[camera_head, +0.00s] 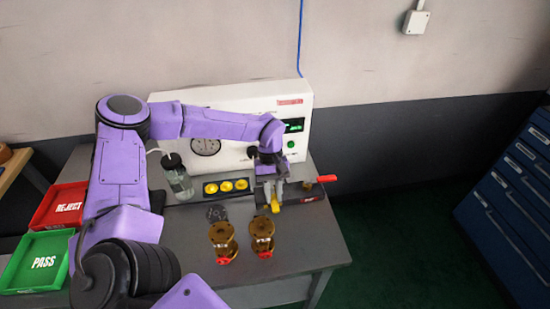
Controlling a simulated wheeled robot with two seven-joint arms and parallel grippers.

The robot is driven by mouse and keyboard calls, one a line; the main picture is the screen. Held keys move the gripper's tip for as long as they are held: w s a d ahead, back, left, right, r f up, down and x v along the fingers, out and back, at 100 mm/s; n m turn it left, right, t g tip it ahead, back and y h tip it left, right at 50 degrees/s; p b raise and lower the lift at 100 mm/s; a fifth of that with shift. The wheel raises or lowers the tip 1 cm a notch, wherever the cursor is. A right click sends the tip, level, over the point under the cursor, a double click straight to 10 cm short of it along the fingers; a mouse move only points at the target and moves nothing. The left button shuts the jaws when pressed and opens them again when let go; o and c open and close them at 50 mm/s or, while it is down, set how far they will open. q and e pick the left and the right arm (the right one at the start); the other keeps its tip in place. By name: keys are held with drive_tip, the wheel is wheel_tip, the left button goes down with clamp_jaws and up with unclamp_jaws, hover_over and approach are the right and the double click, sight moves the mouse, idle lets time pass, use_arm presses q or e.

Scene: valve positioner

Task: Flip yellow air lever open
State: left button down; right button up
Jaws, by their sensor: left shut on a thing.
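The yellow air lever (275,205) shows just below my left gripper (273,190), in front of the white test panel at the right part of the table. My left gripper points down and is shut on the lever. The fingers and wrist hide the lever's upper part and its pivot. My right gripper is not in view.
Two brass valve bodies (223,240) stand close in front of the gripper. A red-handled clamp (325,179) is just right of it. A tray of yellow round parts (226,187), a clear bottle (177,178), and REJECT (62,206) and PASS (38,262) bins are left.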

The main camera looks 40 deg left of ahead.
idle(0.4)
use_arm(q)
drive_tip(key=c, duration=1)
unclamp_jaws()
drive_tip(key=shift+o, duration=0.2)
drive_tip(key=b+v, duration=0.2)
drive_tip(key=v, duration=0.8)
drive_tip(key=shift+r, duration=0.25)
drive_tip(key=shift+a+r, duration=0.1)
